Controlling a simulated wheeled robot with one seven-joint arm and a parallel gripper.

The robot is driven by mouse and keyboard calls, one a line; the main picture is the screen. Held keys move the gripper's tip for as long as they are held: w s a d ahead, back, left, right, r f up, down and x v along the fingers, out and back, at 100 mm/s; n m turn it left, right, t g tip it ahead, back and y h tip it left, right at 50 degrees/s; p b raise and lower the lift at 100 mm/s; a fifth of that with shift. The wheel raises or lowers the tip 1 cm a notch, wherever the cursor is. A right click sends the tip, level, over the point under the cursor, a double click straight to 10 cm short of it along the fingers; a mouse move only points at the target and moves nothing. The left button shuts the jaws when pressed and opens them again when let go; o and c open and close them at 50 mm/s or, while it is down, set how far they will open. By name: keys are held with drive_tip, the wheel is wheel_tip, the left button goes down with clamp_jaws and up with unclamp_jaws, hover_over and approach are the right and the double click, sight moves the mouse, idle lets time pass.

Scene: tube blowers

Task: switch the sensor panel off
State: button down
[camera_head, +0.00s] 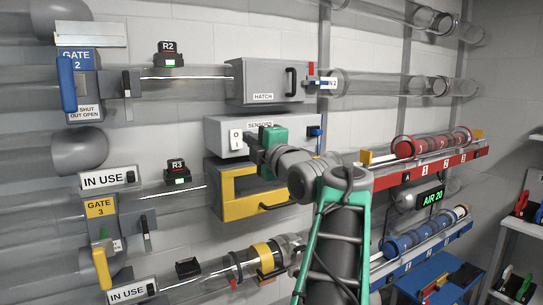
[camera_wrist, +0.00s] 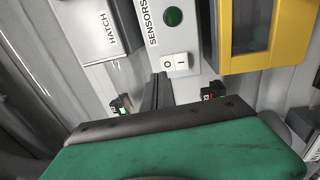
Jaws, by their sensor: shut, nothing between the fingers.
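The sensor panel (camera_head: 218,125) is a grey wall box labelled SENSORS, partly hidden behind my arm in the head view. In the wrist view the panel (camera_wrist: 196,45) shows a round green lamp (camera_wrist: 173,17) and a white rocker switch (camera_wrist: 174,64) marked O and I. The O half of the switch (camera_head: 237,140) shows in the head view. My gripper (camera_wrist: 158,80) is shut and empty, its tips close to the O side of the switch. I cannot tell whether they touch it, or which half is pressed in.
The hatch box (camera_head: 265,82) with a black handle is above the panel, and a yellow-framed box (camera_head: 232,192) is just below. Clear tubes run along the wall. Racks with red canisters (camera_head: 432,144) and blue canisters (camera_head: 425,236) are at the right.

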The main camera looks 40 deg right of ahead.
drive_tip(key=s+a+r+b, duration=0.1)
drive_tip(key=s+a, duration=0.1)
drive_tip(key=s, duration=0.5)
drive_tip(key=shift+s+b, duration=0.35)
drive_tip(key=shift+b, duration=0.05)
drive_tip(key=shift+a+r, duration=0.1)
